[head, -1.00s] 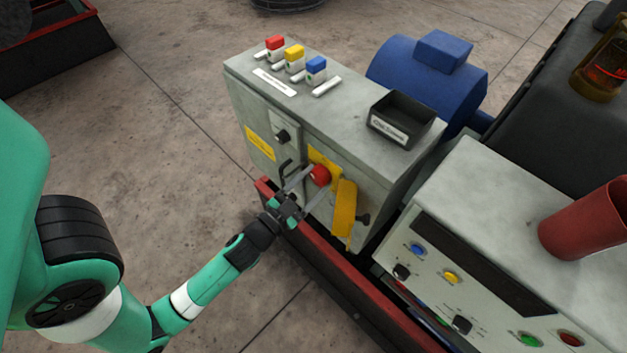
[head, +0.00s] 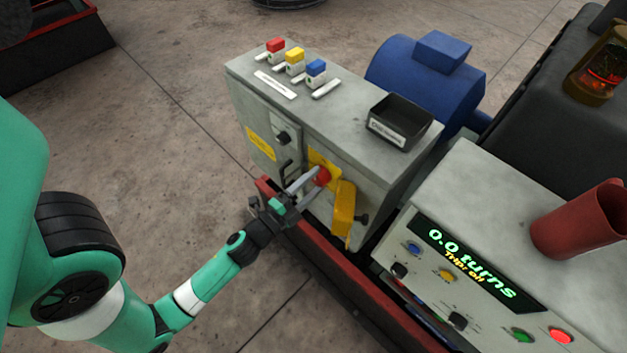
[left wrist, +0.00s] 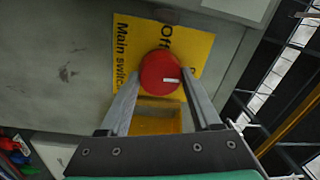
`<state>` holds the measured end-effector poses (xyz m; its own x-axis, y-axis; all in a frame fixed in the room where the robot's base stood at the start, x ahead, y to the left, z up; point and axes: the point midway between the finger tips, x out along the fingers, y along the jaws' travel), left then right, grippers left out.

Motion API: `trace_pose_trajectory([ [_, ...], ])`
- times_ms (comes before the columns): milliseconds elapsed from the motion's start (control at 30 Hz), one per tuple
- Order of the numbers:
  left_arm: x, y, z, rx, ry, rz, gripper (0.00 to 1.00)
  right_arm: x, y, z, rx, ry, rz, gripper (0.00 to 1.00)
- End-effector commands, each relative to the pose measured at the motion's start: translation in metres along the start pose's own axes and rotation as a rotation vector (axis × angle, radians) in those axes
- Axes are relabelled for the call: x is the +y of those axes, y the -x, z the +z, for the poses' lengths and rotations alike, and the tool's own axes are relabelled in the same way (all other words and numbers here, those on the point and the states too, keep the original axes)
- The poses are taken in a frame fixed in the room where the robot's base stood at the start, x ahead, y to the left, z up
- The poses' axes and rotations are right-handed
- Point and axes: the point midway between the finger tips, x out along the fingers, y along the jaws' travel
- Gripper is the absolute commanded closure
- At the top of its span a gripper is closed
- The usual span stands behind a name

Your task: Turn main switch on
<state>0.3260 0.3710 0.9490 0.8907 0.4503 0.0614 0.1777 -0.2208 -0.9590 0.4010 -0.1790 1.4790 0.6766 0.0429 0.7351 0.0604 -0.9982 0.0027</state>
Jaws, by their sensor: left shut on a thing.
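The main switch is a red round knob (head: 321,176) on a yellow plate on the front of the grey cabinet. In the left wrist view the red knob (left wrist: 161,73) sits on the yellow plate (left wrist: 205,45) lettered "Main switch" and "Off". My left gripper (head: 308,184) is shut on the knob, one finger on each side of it. In the left wrist view the fingers (left wrist: 160,92) flank the knob. My right gripper is not in view.
A yellow flap (head: 343,212) hangs below the knob. The control box display (head: 470,262) is lit with "0.0 turns" and "Trip: off", and a red button (head: 561,336) glows. A red rail (head: 330,262) runs below the cabinet. Three padlocks, one red (head: 275,45), lie on top.

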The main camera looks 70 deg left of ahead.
Motion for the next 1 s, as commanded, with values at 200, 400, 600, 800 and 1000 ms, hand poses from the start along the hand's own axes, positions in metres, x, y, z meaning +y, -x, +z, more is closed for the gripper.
trace_pose_trajectory([
  [200, -0.0005, -0.0002, 0.0001, 0.004, -0.075, 0.000, 0.91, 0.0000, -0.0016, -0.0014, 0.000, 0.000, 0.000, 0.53],
  [400, -0.0003, -0.0002, 0.0000, 0.007, -0.101, 0.000, 0.91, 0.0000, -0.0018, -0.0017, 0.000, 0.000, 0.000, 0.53],
  [600, -0.0002, -0.0002, 0.0000, 0.007, -0.104, 0.000, 0.91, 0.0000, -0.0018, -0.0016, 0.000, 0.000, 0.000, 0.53],
  [800, -0.0001, -0.0001, 0.0000, 0.007, -0.103, 0.000, 0.26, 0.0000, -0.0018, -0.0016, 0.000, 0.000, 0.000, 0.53],
  [1000, 0.0000, -0.0001, 0.0001, 0.006, -0.101, 0.001, 0.05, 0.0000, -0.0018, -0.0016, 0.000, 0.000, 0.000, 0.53],
])
